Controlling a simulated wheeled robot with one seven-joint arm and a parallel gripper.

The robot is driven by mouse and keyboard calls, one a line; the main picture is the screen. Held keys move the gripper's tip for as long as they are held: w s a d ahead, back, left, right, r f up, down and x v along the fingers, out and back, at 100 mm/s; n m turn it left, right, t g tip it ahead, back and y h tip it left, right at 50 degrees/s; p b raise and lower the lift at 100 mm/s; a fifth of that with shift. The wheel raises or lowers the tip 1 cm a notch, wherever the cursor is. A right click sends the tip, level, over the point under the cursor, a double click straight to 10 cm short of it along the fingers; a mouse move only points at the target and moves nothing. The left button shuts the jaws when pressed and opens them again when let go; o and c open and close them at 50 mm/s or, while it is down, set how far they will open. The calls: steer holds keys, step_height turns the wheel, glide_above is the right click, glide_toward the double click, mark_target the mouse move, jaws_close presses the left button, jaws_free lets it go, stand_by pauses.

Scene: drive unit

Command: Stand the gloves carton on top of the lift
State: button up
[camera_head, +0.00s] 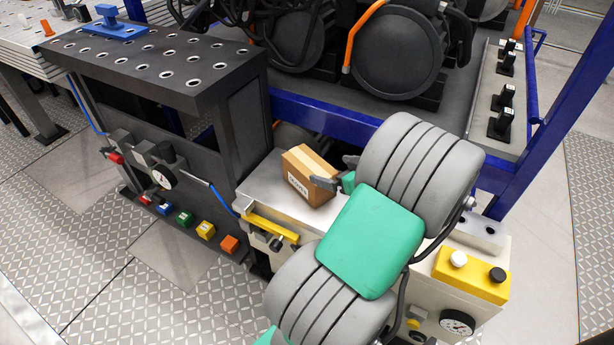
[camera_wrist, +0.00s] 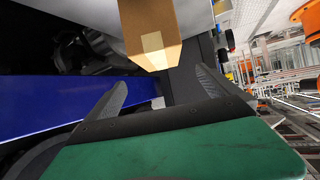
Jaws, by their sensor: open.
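The gloves carton (camera_head: 308,178) is a small brown box with a tan tape strip and a white label. It stands on the pale top of a cream unit (camera_head: 268,186), in the middle of the head view. I cannot tell for sure whether this unit is the lift. My gripper (camera_head: 338,172) is open, right of the carton and close to it. In the wrist view the carton (camera_wrist: 152,38) is ahead of the two spread dark fingers (camera_wrist: 162,82), with nothing gripped between them. My arm hides part of the unit's top.
A dark perforated table (camera_head: 150,60) stands higher at the left. A blue rail (camera_head: 325,118) and large dark drums (camera_head: 398,52) are behind the carton. A yellow box with knobs (camera_head: 472,274) is at the right. The patterned floor at left is mostly clear.

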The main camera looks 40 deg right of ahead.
steer(key=w+a+n+g+y, duration=0.1)
steer(key=w+a+g+y, duration=0.2)
steer(key=a, duration=0.7)
steer(key=w+a+n+g, duration=0.1)
steer(key=w+a+g, duration=0.25)
steer(key=a, duration=0.55)
steer(key=s+a+r+g+h, duration=0.1)
steer(key=s+a, duration=0.3)
steer(key=a, duration=0.4)
steer(key=s+a+r+g, duration=0.2)
steer(key=s+a, duration=0.2)
steer(key=a, duration=0.5)
steer(key=shift+s+m+h, duration=0.25)
steer(key=shift+m+h, duration=0.05)
steer(key=shift+h, duration=0.1)
steer(key=shift+a+r+g, duration=0.1)
steer(key=shift+g, duration=0.15)
step_height(320, 180, up, 15)
steer(key=w+p, duration=0.1)
steer(key=p, duration=1.1)
steer(key=shift+a+f+n, duration=0.2)
steer(key=shift+n, duration=0.2)
